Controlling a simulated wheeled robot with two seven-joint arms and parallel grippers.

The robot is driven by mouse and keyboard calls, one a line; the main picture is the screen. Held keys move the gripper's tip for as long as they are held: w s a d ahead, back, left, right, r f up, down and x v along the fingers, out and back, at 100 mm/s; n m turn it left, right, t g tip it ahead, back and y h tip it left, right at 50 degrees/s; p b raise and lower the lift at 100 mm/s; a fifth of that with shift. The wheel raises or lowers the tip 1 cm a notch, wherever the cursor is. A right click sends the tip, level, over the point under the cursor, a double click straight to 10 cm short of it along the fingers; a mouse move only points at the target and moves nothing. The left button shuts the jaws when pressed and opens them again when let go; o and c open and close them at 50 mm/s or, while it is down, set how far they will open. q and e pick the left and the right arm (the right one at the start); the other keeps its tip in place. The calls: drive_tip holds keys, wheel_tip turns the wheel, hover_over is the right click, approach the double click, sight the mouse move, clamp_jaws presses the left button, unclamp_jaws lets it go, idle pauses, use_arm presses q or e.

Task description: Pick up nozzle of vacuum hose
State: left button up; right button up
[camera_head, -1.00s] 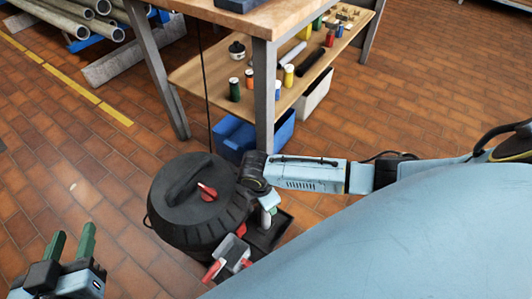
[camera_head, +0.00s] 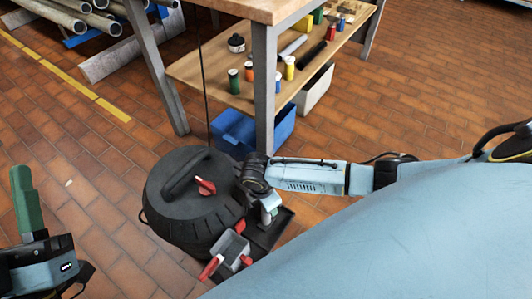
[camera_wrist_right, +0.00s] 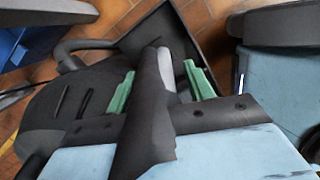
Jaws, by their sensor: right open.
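The vacuum (camera_head: 190,225) is a dark drum with a top handle and a red switch, standing on the tiled floor. In the right wrist view a dark grey tube (camera_wrist_right: 150,130), which looks like the hose nozzle, lies between the two green fingers of my right gripper (camera_wrist_right: 160,68). Gaps show beside it, so the fingers are open and not closed on it. In the head view my right wrist hangs beside the vacuum's right side and hides most of the nozzle area. My left gripper (camera_head: 23,205) is at the left edge, away from the vacuum, with one green finger visible.
A black tray (camera_wrist_right: 186,20) lies just beyond the right fingers. A workbench leg (camera_head: 264,95) stands close behind my right wrist, with a blue bin (camera_head: 235,135) beside it. A grey and red part (camera_head: 230,250) is near the vacuum's base.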

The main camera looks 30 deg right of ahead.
drive_tip(key=shift+f, duration=0.15)
drive_tip(key=c, duration=0.9)
drive_tip(key=shift+c, duration=0.8)
